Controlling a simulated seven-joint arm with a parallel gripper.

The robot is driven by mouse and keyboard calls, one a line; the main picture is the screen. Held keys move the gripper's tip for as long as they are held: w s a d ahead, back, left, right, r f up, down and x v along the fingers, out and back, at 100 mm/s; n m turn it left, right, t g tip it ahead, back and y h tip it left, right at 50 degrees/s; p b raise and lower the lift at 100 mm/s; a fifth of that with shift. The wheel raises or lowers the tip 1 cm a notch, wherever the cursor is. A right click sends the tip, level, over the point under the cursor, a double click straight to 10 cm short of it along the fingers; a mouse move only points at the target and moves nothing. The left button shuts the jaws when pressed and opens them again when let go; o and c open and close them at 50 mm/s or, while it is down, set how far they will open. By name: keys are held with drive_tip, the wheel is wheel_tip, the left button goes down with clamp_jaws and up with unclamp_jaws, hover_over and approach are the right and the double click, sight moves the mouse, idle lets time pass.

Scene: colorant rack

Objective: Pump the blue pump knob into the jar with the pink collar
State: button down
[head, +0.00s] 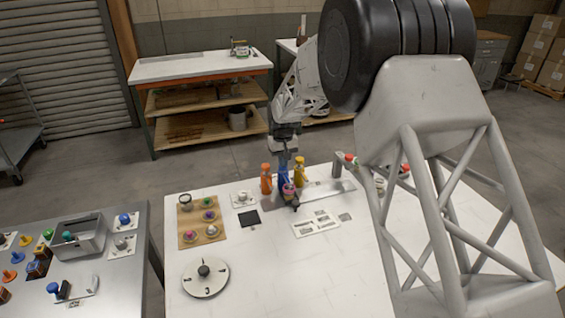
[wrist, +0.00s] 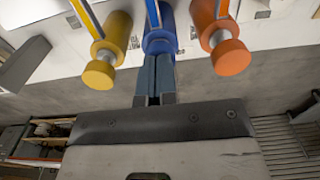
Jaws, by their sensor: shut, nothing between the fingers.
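The blue pump (head: 283,178) stands between an orange pump (head: 266,180) and a yellow pump (head: 300,172) on the white table. A small pink patch (head: 289,189), seemingly the jar's pink collar, shows at the front of the blue pump; the jar is too small to make out clearly. My gripper (head: 284,162) is shut and empty, pointing down right over the blue pump. In the wrist view its fingertips (wrist: 156,62) overlap the blue knob (wrist: 158,42); I cannot tell whether they touch it. The yellow knob (wrist: 99,73) and the orange knob (wrist: 230,57) flank it.
A wooden board (head: 200,219) with several small jars lies left of the pumps. A white slotted plate (head: 315,222), a dark square pad (head: 248,218) and a round white dial (head: 205,290) lie on the table. The table's front middle is clear.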

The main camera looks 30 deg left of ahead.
drive_tip(key=shift+r, duration=1.65)
drive_tip(key=shift+f, duration=1.75)
drive_tip(key=shift+r, duration=1.75)
drive_tip(key=shift+f, duration=1.6)
idle(0.6)
drive_tip(key=shift+r, duration=1.55)
